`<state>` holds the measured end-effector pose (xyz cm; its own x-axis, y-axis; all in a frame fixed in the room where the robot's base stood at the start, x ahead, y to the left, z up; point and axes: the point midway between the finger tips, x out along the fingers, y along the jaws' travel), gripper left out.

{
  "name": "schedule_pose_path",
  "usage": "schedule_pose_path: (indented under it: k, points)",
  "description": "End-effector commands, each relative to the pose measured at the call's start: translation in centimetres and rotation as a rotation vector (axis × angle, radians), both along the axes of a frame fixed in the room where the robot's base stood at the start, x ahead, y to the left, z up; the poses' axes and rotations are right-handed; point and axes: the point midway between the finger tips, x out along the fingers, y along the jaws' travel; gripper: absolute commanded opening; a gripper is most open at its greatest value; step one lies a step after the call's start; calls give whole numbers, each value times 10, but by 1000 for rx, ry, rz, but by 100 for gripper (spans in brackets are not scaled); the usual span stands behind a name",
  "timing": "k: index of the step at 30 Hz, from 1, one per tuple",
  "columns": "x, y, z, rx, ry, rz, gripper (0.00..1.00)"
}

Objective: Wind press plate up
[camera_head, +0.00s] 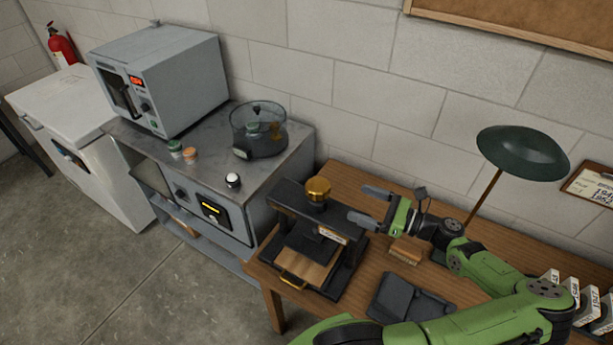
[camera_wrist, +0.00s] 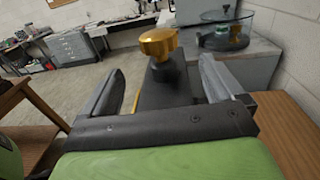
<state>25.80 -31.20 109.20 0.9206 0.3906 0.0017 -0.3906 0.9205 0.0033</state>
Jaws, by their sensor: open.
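The press (camera_head: 290,212) stands on the wooden table, a dark frame with a brass knob (camera_head: 318,190) on top of its crossbar. The press plate (camera_head: 320,246) is a dark block under the crossbar, above a wooden board with a brass handle in front. How high the plate sits is hard to tell. My gripper (camera_head: 370,205) is open and empty, to the right of the knob, its fingers pointing toward it. In the wrist view the knob (camera_wrist: 158,43) shows beyond and between my fingertips (camera_wrist: 160,82), apart from both.
A grey cabinet (camera_head: 280,165) left of the table bears an oven (camera_head: 170,80), a glass desiccator (camera_head: 258,130) and small jars. A green lamp (camera_head: 522,152), a dark folded case (camera_head: 405,298) and a small wooden block (camera_head: 405,250) are on the table near my arm.

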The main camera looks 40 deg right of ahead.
Motion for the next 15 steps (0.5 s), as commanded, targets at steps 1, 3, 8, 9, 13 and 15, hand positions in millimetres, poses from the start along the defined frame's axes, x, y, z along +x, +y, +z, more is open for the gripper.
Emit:
schedule_pose_path:
  k: [1,3,8,9,13,15]
  points:
    - [8,5,0,1,-2,7,94]
    - [23,11,1,0,-2,9,94]
    - [61,28,1,1,-2,10,94]
    - [70,32,1,2,-1,10,94]
    - [100,45,1,0,-2,10,94]
    - [114,50,1,-1,-1,9,94]
